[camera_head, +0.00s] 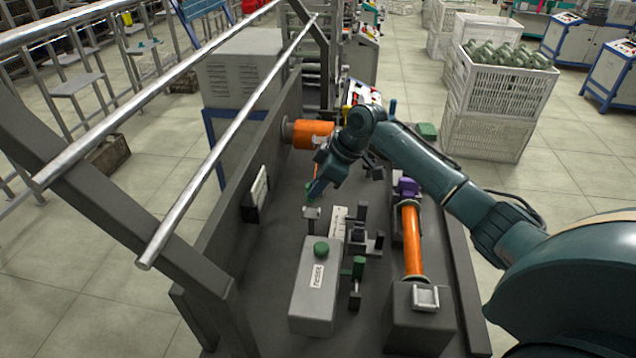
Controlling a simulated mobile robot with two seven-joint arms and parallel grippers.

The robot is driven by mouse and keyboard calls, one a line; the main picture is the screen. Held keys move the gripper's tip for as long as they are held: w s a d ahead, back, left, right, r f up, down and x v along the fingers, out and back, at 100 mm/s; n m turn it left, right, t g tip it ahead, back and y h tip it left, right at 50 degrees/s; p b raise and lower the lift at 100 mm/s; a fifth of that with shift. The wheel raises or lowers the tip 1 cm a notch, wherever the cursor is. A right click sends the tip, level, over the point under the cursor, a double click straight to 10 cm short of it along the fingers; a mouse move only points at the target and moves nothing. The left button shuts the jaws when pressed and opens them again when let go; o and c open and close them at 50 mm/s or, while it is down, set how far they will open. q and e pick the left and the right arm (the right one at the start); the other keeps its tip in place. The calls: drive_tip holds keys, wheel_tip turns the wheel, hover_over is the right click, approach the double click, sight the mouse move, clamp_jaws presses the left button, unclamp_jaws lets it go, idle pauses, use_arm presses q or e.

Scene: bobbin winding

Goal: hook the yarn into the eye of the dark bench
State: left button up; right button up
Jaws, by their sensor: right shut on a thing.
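The dark bench (275,300) runs away from me through the middle of the view. My right gripper (314,191) reaches in from the right and points down over the bench, shut on what I take to be the yarn. An orange yarn package (314,134) sits behind my wrist, and a long orange bobbin (412,240) lies on the bench's right side. My left gripper is not in view.
A grey box with a green button (321,249) stands at the near middle of the bench, beside small dark and green fittings (358,268). Metal rails (225,145) slope above the bench's left side. White crates (500,92) stand beyond on the right.

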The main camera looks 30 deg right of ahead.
sight(318, 209)
drive_tip(key=shift+f, duration=0.25)
drive_tip(key=shift+f+b, duration=0.75)
drive_tip(key=shift+f, duration=1.05)
drive_tip(key=shift+s+a+r+p, duration=0.15)
drive_tip(key=shift+s+a+p, duration=0.1)
drive_tip(key=shift+p, duration=0.2)
drive_tip(key=s+a+p, duration=0.1)
drive_tip(key=p, duration=0.1)
drive_tip(key=s+a+p, duration=0.1)
drive_tip(key=s+p, duration=0.1)
drive_tip(key=shift+s+a, duration=0.25)
